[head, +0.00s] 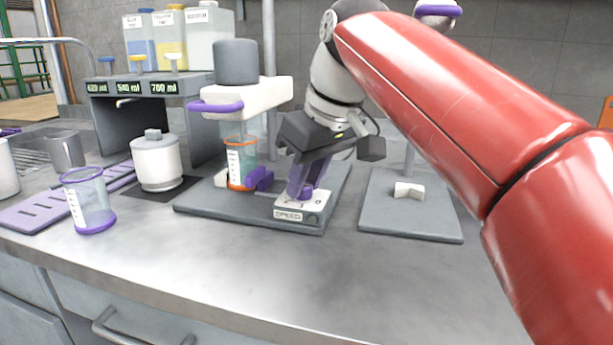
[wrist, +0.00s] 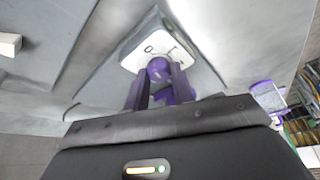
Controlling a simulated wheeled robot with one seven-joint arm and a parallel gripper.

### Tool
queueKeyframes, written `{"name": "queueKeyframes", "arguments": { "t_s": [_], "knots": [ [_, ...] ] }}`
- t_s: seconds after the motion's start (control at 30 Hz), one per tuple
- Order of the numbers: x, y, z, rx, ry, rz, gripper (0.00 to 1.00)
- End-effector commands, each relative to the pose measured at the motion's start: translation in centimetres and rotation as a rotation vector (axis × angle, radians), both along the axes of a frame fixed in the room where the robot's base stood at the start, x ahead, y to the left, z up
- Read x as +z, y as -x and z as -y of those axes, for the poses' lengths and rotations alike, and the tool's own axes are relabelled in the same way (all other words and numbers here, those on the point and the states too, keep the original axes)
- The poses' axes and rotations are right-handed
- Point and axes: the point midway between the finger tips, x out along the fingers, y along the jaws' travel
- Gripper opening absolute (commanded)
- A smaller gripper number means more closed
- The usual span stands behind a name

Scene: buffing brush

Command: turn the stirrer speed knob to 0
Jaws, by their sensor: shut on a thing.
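The stirrer speed knob is a purple knob (wrist: 158,68) on a white dial plate (wrist: 136,54), and a 0 mark shows on the plate in the wrist view. In the head view the plate (head: 290,208) sits at the front corner of the stirrer's grey base (head: 240,222), beside a "SPEED" label. My gripper (wrist: 160,88) comes down from above, its purple fingers shut on the knob. In the head view my gripper (head: 306,190) largely hides the knob. I cannot tell exactly which mark the knob points to.
A beaker with an orange rim (head: 240,165) stands on the stirrer under its white head (head: 245,97). To the left are a white pot (head: 156,162) and a purple-rimmed beaker (head: 90,203). Another grey base (head: 412,222) stands at the right. The front counter is clear.

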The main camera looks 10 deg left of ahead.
Motion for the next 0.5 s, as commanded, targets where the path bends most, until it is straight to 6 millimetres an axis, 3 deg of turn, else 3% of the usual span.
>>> {"name": "queueKeyframes", "arguments": {
  "t_s": [0.1,0.13,0.27,0.5],
  "knots": [
    [0.11,0.0,-0.02,0.001,-0.002,0.003,0.02],
    [0.1,-0.01,-0.03,0.001,-0.002,0.003,0.27],
    [0.08,0.0,-0.02,0.0,-0.001,0.002,0.44],
    [0.04,0.01,-0.01,0.0,0.0,0.001,0.47]
  ]
}}
